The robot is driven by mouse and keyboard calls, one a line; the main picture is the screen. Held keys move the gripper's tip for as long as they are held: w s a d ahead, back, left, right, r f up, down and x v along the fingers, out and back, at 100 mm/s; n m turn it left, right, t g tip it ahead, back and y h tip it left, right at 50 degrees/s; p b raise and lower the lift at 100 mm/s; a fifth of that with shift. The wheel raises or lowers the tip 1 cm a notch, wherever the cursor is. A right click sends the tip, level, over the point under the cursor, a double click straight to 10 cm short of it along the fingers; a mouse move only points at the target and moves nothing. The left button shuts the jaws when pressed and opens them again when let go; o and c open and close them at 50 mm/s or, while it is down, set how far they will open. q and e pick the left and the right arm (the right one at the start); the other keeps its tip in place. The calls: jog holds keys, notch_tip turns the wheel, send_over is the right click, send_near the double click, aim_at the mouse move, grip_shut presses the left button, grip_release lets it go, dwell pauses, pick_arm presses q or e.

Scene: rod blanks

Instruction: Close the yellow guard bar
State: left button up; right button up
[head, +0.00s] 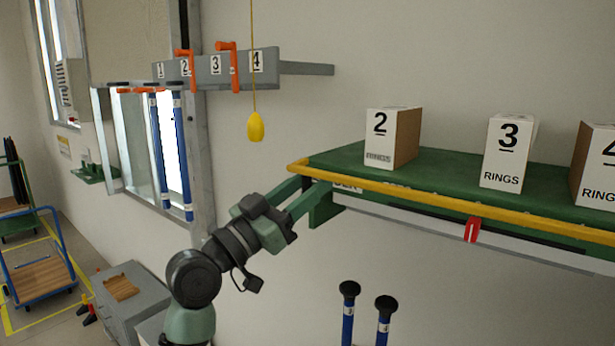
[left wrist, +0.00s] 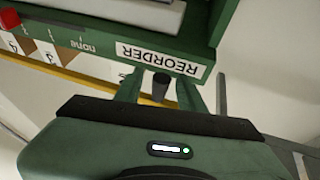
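The yellow guard bar (head: 430,197) runs along the front edge of the green shelf (head: 345,160), with its left end bent near the shelf's left corner. It also shows in the left wrist view (left wrist: 75,80), passing behind the fingers. My left gripper (head: 312,187) is at the bar's left end, just under it. Its two fingers are apart. In the left wrist view a short dark cylinder (left wrist: 160,87) stands between the fingers (left wrist: 160,95), with gaps on both sides. Whether a finger touches the bar is unclear. My right gripper is not in view.
White ring boxes numbered 2 (head: 380,138), 3 (head: 505,152) and 4 stand on the shelf. A red tag (head: 472,230) hangs at its front. A yellow pendant (head: 255,126) hangs left of the shelf. Blue rods (head: 348,310) stand below. A REORDER label (left wrist: 158,58) marks the shelf.

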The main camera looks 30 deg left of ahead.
pick_arm(q)
jog(key=shift+c, duration=0.3)
grip_shut()
